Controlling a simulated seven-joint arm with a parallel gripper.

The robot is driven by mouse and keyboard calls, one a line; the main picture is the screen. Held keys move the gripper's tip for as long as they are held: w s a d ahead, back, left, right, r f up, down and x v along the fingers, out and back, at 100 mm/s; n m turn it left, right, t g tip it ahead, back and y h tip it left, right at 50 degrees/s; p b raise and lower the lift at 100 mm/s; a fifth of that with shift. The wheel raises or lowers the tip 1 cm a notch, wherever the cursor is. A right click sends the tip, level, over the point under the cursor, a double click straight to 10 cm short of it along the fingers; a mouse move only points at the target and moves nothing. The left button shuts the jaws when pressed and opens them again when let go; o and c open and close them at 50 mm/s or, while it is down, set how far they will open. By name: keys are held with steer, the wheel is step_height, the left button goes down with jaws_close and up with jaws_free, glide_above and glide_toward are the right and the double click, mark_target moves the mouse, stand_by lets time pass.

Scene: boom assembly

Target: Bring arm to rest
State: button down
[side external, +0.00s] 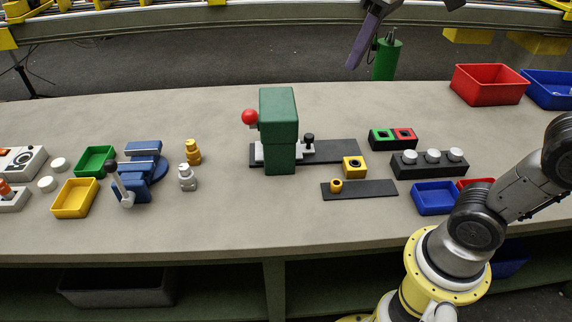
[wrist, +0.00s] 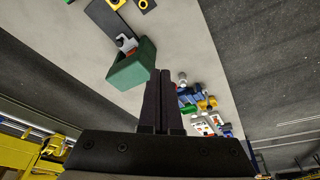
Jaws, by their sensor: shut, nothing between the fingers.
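My gripper (wrist: 163,74) shows in the wrist view, its two dark fingers side by side with no gap and nothing between them. In the wrist view the green press (wrist: 134,66) lies to the left of the fingertips. The same press (side external: 279,130) stands upright in the middle of the table in the side external view, with a red ball at its left. I cannot tell the fingers' height above the table.
A blue vise (side external: 139,170), green bin (side external: 95,160) and yellow bin (side external: 75,198) stand left. A yellow block (side external: 354,167), black button box (side external: 430,164) and blue bin (side external: 435,198) stand right. A red bin (side external: 490,85) is at back right. The table's front middle is clear.

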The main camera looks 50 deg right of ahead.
steer(key=s+d+f+m+t, duration=0.1)
steer(key=s+f+t, duration=0.1)
steer(key=s+f, duration=0.8)
step_height(320, 180, down, 4)
steer(key=shift+s+d+r, duration=0.2)
steer(key=shift+s, duration=0.05)
